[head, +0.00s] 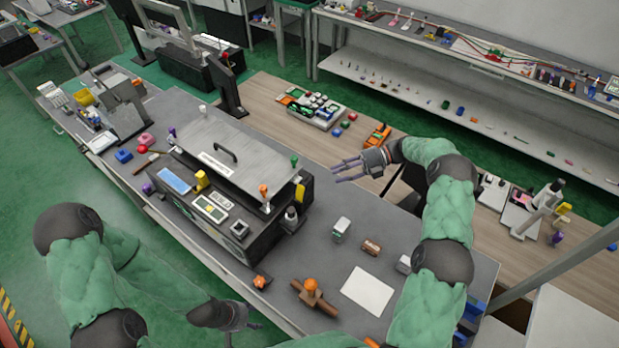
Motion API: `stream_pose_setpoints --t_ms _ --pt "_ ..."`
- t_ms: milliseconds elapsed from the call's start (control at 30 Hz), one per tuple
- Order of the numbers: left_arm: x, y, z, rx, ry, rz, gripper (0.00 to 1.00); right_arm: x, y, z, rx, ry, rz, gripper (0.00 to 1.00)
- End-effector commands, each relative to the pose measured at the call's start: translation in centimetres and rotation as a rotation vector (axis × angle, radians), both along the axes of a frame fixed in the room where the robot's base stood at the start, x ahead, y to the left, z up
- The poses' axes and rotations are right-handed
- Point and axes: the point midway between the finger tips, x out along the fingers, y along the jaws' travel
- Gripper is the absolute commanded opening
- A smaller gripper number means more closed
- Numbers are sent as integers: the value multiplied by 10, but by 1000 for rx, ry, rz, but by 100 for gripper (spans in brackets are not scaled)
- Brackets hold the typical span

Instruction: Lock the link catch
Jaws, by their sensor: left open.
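I cannot tell for certain which part is the link catch. A grey machine box (215,230) with a hinged-looking lid (213,153) stands on the dark bench. Orange-topped (263,190) and green-topped (294,161) levers stand at the lid's right side. A brown fixture (318,296) with an orange ball knob (310,284) sits on the bench to the right. My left gripper (256,325) is low at the bench's front edge, apart from the box and brown fixture. My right gripper (338,170) is open and empty, beyond the bench's far side, its fingers pointing left.
A white sheet (367,291), a small white-topped block (341,229) and an orange star knob (261,282) lie on the bench. Blue (123,156) and pink (146,140) blocks lie left of the box. A wooden table (265,95) with trays stands behind.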

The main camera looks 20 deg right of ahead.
Motion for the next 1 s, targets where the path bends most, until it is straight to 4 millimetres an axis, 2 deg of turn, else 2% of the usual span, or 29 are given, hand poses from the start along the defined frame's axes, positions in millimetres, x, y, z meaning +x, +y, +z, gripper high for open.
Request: stream_pose_setpoints --t_ms 300,500,700,1000 --pt "0 0 15 0 -1 0 52 1 55 -9 4 4 3 37" --pt "0 0 22 0 -1 0 52 2 82 -16 3 2 1 37" --pt "0 0 24 0 -1 0 52 3 95 -21 2 1 -2 37" --pt "0 0 24 0 -1 0 52 3 97 -22 2 1 -2 37"
